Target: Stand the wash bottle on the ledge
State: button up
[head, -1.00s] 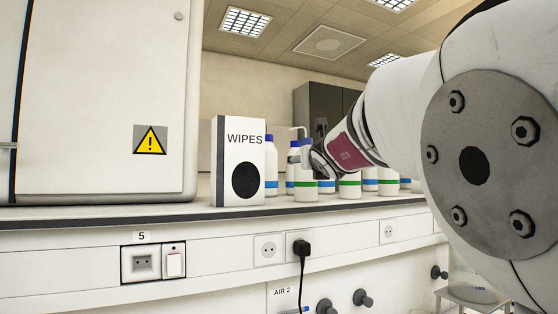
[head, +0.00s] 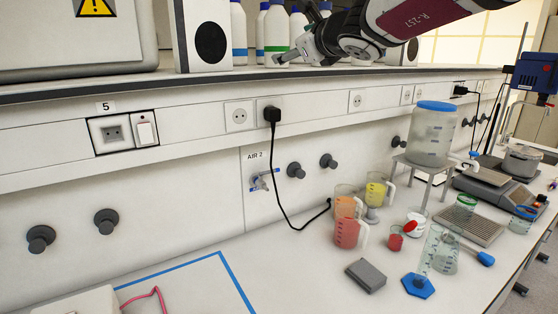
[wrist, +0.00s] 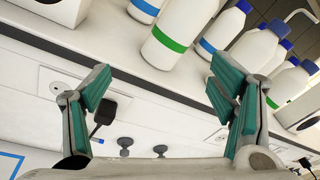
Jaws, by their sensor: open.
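A thin bent white spout (wrist: 301,14), like that of a wash bottle, shows at the top right of the wrist view; I cannot tell which body it belongs to. A white bottle with a green band (head: 277,30) stands among several blue-capped bottles on the raised ledge (head: 150,85). It also shows in the wrist view (wrist: 172,30). My gripper (head: 291,36) is open and empty at the ledge's front, close to these bottles. In the wrist view its fingers (wrist: 160,82) are wide apart, with nothing between the tips.
The wipes box (head: 203,40) stands left of the bottles. Below, the bench holds beakers of orange and red liquid (head: 346,232), a yellow one (head: 376,192), a blue-lidded container (head: 432,130) on a stand and a grey block (head: 366,275). A black plug (head: 271,115) juts below the ledge.

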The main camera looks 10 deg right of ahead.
jog(key=s+a+f+n+g+y, duration=0.2)
jog(key=s+a+f+n+g, duration=0.3)
jog(key=s+n, duration=0.5)
jog(key=s+a+f+n+g+y, duration=0.25)
jog(key=s+f+n, duration=0.6)
jog(key=s, duration=0.45)
jog(key=s+d+f+n+g+h, duration=0.2)
jog(key=s+d+f+n+h, duration=0.1)
jog(key=s+f, duration=0.3)
jog(key=s+d+f+n+g+h, duration=0.2)
jog(key=s+f+n, duration=0.4)
jog(key=s, duration=0.4)
jog(key=shift+s+d+f+h, duration=0.15)
jog(key=shift+d+f+h, duration=0.4)
jog(key=shift+d+h, duration=0.45)
jog(key=shift+a, duration=0.1)
